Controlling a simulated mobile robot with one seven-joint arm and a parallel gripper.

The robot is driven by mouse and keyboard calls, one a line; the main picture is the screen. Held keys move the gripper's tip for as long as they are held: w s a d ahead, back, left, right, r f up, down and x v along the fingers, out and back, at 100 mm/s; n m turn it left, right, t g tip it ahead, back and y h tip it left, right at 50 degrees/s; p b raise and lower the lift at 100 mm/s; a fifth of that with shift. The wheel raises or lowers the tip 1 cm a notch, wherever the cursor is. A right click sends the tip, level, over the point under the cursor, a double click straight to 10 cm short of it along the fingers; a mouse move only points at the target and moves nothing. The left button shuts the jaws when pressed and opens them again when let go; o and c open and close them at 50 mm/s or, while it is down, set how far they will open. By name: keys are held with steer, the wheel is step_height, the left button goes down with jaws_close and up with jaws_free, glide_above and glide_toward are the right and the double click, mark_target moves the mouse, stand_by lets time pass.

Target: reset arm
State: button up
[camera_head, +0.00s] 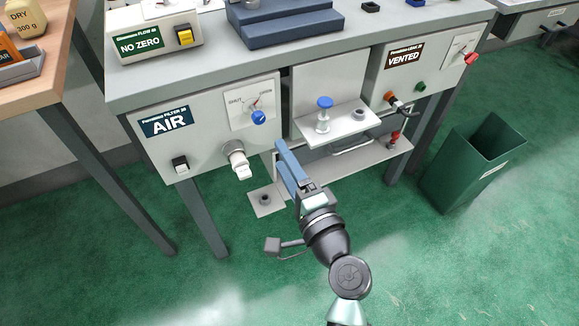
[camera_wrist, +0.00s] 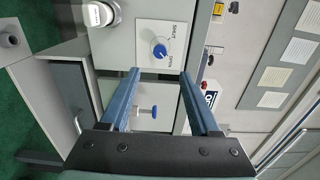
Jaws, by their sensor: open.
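My gripper (camera_head: 281,152) has long blue fingers and is raised in front of the machine bench, near the middle. In the wrist view the two fingers (camera_wrist: 160,74) stand well apart, with nothing held between them. The blue knob (camera_head: 259,117) on the AIR panel (camera_head: 205,125) is up and left of the fingertips in the head view. In the wrist view this knob (camera_wrist: 159,51) appears just beyond the gap between the fingers. I cannot tell the exact distance to the panel.
A blue-topped plunger (camera_head: 324,103) stands on a shelf (camera_head: 355,123) right of my gripper. A white fitting (camera_head: 237,160) juts from the AIR panel at left. The VENTED panel (camera_head: 405,75) and a green bin (camera_head: 470,165) are farther right. Green floor in front is clear.

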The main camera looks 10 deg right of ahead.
steer(key=shift+v, duration=1.05)
steer(key=w+a+r+n+t, duration=0.15)
steer(key=r+n, duration=0.35)
steer(key=r, duration=0.8)
steer(key=w+a+r+n+t, duration=0.1)
steer(key=a+r+n+t, duration=0.15)
steer(key=r+n, duration=0.7)
steer(key=s+r+t+h, duration=0.3)
steer(key=s+r, duration=0.3)
steer(key=r, duration=0.7)
steer(key=s+r+t+h, duration=0.25)
steer(key=s+r, duration=0.35)
steer(key=r, duration=0.7)
step_height(320, 180, up, 25)
steer(key=p, duration=2.5)
steer(key=shift+s+a+t, duration=0.15)
steer(key=shift+a+t, duration=0.2)
